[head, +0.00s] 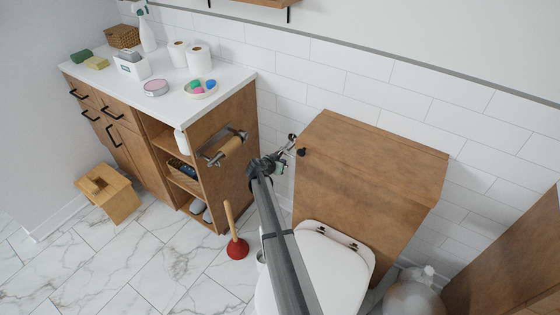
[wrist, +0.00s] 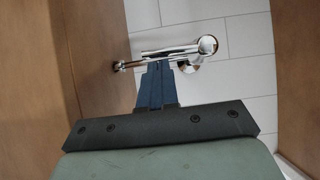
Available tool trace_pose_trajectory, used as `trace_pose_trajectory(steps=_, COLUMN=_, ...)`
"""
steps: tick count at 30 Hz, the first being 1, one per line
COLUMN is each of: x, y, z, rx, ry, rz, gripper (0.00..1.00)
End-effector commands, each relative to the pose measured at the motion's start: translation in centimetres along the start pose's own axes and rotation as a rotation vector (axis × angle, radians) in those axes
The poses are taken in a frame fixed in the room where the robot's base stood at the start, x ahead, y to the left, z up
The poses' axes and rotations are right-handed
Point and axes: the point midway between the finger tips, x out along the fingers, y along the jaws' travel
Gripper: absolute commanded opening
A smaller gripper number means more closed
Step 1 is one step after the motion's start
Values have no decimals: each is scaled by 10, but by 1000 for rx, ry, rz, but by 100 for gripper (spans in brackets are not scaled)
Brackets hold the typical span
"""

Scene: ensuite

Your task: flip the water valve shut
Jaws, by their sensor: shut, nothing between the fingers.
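The water valve (wrist: 206,46) is chrome and sits near the white tiled wall, in the upper middle of the wrist view. A chrome bar runs left from its round end toward a brown wooden panel. My gripper (wrist: 158,70) is shut and empty, with its dark blue fingers pressed together. The fingertips overlap the lower edge of the bar in the picture; I cannot tell whether they touch it. In the head view the valve (head: 291,139) shows small, just beyond my gripper (head: 281,158), between the cabinet and the toilet. My gripper and wrist hide part of it.
The wooden toilet tank box (head: 360,190) stands close on the right, with the toilet lid (head: 330,255) below. The wooden cabinet (head: 225,165) with a paper holder (head: 225,148) is close on the left. A red plunger (head: 237,248) stands on the floor.

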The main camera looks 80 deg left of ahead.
Motion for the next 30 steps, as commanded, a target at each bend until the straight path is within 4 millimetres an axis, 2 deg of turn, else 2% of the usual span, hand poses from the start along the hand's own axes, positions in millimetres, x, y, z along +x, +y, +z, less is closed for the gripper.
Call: trace_pose_trajectory(steps=30, x=4, y=4, z=6, rx=82, ry=0, rz=-53, gripper=0)
